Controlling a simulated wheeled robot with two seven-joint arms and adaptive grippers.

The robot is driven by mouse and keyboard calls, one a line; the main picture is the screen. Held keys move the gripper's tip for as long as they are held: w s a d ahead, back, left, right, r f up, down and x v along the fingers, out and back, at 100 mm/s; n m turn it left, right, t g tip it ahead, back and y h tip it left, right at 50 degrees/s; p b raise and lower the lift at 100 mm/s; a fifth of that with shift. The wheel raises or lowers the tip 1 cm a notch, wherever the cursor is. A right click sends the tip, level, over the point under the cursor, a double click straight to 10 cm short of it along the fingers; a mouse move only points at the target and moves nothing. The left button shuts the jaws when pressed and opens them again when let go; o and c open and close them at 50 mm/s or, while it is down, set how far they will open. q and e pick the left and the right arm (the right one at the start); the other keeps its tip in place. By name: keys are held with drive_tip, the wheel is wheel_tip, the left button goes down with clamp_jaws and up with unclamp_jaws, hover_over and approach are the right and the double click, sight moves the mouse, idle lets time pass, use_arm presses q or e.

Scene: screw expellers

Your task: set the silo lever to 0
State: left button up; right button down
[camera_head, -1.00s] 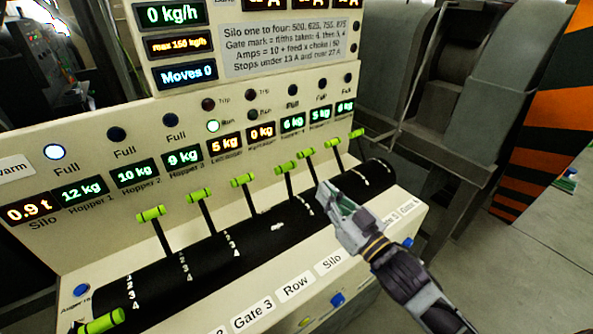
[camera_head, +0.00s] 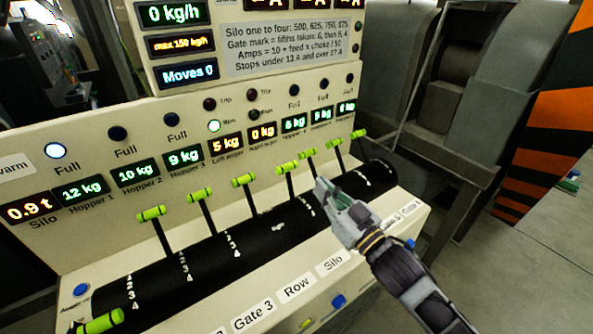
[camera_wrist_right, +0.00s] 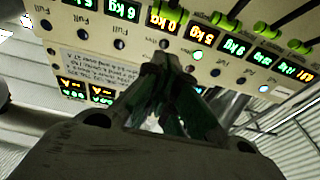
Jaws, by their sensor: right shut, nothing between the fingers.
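Lime-tipped levers rise from a dark drum along the pale control panel. The Silo label (camera_head: 333,261) is on the front edge. My right gripper (camera_head: 321,186) is shut and empty, its tips close to the lower stem of that lever. I cannot tell whether they touch. It hides part of the drum and its scale marks there. In the right wrist view the closed fingers (camera_wrist_right: 172,62) point at the panel. My left gripper is out of view.
The leftmost lever (camera_head: 101,322) is tilted forward. The Moves display (camera_head: 182,72) reads 0. Grey machinery (camera_head: 475,80) stands right of the panel.

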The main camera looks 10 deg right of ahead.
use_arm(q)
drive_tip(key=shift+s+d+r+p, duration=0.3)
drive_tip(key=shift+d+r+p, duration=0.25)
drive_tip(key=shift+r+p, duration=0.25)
use_arm(e)
drive_tip(key=f+x, duration=0.2)
drive_tip(key=x, duration=0.9)
drive_tip(key=shift+w+f, duration=0.15)
drive_tip(key=shift+f, duration=0.2)
drive_tip(key=shift+a, duration=0.15)
